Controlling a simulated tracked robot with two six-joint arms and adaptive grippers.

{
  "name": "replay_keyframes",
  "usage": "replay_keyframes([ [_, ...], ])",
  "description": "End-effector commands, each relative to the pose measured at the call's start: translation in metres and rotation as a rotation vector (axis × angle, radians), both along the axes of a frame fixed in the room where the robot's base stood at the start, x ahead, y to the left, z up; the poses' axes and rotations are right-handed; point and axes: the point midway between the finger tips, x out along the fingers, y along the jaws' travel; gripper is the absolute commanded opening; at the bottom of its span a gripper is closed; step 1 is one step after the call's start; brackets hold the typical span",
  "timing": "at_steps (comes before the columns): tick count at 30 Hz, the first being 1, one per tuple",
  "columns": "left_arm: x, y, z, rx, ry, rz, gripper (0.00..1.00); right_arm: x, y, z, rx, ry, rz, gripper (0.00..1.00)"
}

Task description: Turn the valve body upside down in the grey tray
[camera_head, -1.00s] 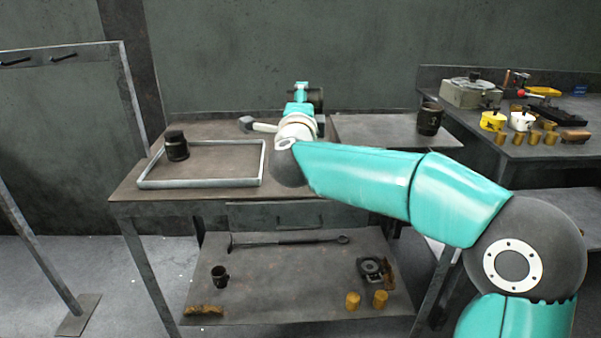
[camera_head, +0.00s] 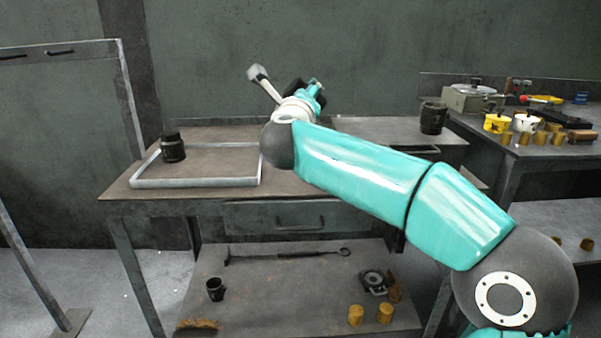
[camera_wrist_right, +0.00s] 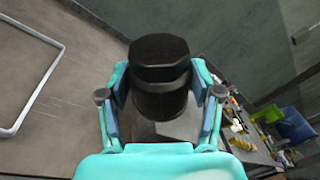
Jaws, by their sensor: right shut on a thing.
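My right gripper (camera_wrist_right: 160,98) is shut on a dark valve body (camera_wrist_right: 158,62), with a finger on each side of it. Its hexagonal end faces up in the right wrist view and a banded round part lies below; its lower end is hidden. In the head view the right gripper (camera_head: 310,92) is above the table, to the right of the grey tray (camera_head: 195,182), and the held part is mostly hidden by my wrist. The tray rim also shows in the right wrist view (camera_wrist_right: 50,80). A similar dark cylindrical part (camera_head: 173,150) stands upright in the tray's left side. My left gripper is not in view.
A dark cup-like part (camera_head: 433,118) stands on the table's right section. A side bench carries yellow and white pots (camera_head: 497,124) and several brass pieces. The lower shelf (camera_head: 265,290) holds a long wrench and small parts. Most of the tray is bare.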

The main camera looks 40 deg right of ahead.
Motion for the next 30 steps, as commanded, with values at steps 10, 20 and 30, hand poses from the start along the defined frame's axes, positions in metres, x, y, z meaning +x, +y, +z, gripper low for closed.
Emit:
replay_keyframes([
  [10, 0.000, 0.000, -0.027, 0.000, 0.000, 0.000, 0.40, 0.000, 0.001, -0.005, 0.179, -0.156, 0.001, 0.26],
  [20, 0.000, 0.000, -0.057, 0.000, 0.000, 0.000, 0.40, 0.000, 0.001, -0.002, 0.554, -0.471, 0.002, 0.26],
  [30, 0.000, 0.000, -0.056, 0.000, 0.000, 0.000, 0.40, -0.001, 0.000, 0.001, 0.599, -0.509, 0.000, 0.26],
])
